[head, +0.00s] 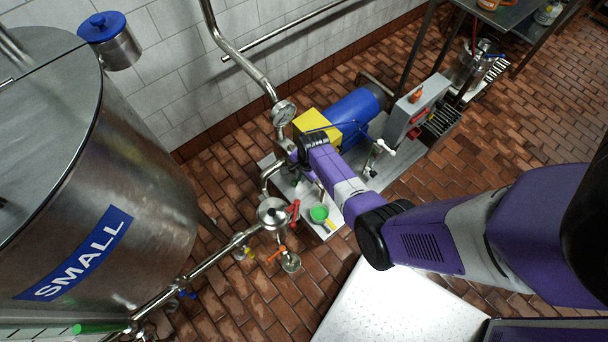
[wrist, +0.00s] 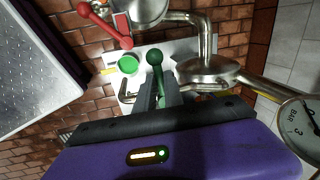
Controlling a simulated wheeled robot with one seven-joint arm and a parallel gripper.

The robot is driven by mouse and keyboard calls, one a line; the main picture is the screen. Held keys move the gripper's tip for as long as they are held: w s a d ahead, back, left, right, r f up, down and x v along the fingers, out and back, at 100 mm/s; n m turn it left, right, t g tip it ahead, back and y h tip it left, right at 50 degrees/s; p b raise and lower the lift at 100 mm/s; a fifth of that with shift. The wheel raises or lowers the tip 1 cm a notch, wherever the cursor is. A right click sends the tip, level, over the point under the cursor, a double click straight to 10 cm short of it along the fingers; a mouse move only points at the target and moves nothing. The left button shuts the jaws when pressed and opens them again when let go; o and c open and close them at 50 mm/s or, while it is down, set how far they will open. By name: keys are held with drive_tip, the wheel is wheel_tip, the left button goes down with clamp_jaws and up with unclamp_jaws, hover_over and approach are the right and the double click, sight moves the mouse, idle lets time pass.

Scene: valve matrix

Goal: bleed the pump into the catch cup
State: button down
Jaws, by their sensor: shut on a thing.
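In the wrist view my gripper (wrist: 157,92) is shut on a dark green lever (wrist: 155,57) with a ball end, beside the steel pump casing (wrist: 207,72). The lever's lower part is hidden between the fingers. The bright green catch cup (wrist: 128,64) stands just left of the lever, apart from my fingers. In the head view the cup (head: 319,213) sits on the pale pump base plate, and my wrist hides most of the gripper and lever. The pump's blue motor (head: 355,110) and yellow guard (head: 316,125) are behind my wrist. I cannot tell whether liquid is flowing.
A red valve handle (head: 294,211) and an orange one (head: 277,255) are left of the cup. A pressure gauge (head: 284,112) stands on the pipe above the pump. The steel tank marked SMALL (head: 130,170) fills the left. A grey control box (head: 415,108) is at right.

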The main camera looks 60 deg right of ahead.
drive_tip(key=shift+w+m, duration=0.15)
drive_tip(key=shift+m, duration=0.25)
idle(0.3)
drive_tip(key=c, duration=1.5)
unclamp_jaws()
drive_tip(key=shift+o, duration=0.2)
wheel_tip(320, 180, up, 8)
drive_tip(key=s+p, duration=0.1)
drive_tip(key=p, duration=0.1)
drive_tip(key=shift+s+a+f, duration=0.2)
